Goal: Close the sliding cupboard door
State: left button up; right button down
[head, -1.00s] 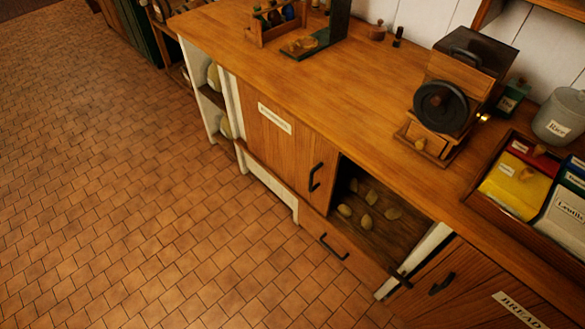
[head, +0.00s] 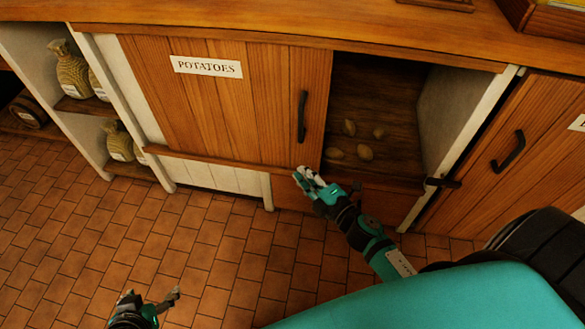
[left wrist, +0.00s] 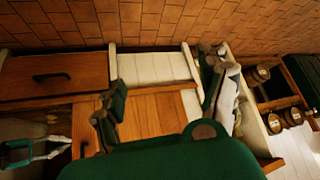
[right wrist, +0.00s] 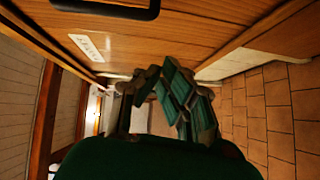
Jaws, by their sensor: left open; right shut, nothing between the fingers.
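The sliding cupboard door (head: 240,105) is a wooden panel labelled POTATOES with a black vertical handle (head: 302,116) near its right edge. It stands partly open, with a dark gap (head: 385,100) to its right. My right gripper (head: 304,176) is shut and empty, just below the handle near the door's lower right corner; I cannot tell if it touches. In the right wrist view its fingers (right wrist: 167,85) lie beside the door face, the handle (right wrist: 110,8) at the top. My left gripper (head: 150,297) is open and empty over the floor, lower left. The left wrist view shows the door (left wrist: 150,117) beyond its fingers.
Several potatoes (head: 364,152) lie inside the gap. A white post (head: 470,150) bounds it on the right, beside another wooden door (head: 500,180). A drawer (left wrist: 52,77) sits below. Open shelves with jars (head: 72,72) stand at left. The tiled floor (head: 215,260) in front is clear.

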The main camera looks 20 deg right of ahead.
pick_arm(q)
jog(key=shift+w+d+r+t+h+b, duration=0.1)
jog(key=shift+w+d+r+t+b, duration=0.1)
jog(key=shift+w+r+t+b, duration=0.4)
jog(key=shift+w+d+r+t+h+b, duration=0.15)
jog(key=shift+w+r+t, duration=0.15)
jog(key=shift+r, duration=0.65)
jog(key=shift+w+d+r+t+h+b, duration=0.1)
jog(key=shift+w+d+r+t+b, duration=0.2)
jog(key=shift+r+t, duration=0.35)
pick_arm(e)
jog(key=w+r+n+y, duration=0.1)
jog(key=w+r+n, duration=0.1)
jog(key=w, duration=0.6)
jog(key=shift+w+d+t, duration=0.15)
jog(key=shift+d+t, duration=0.15)
jog(key=shift+t, duration=0.1)
pick_arm(q)
jog(key=shift+a+r, duration=0.1)
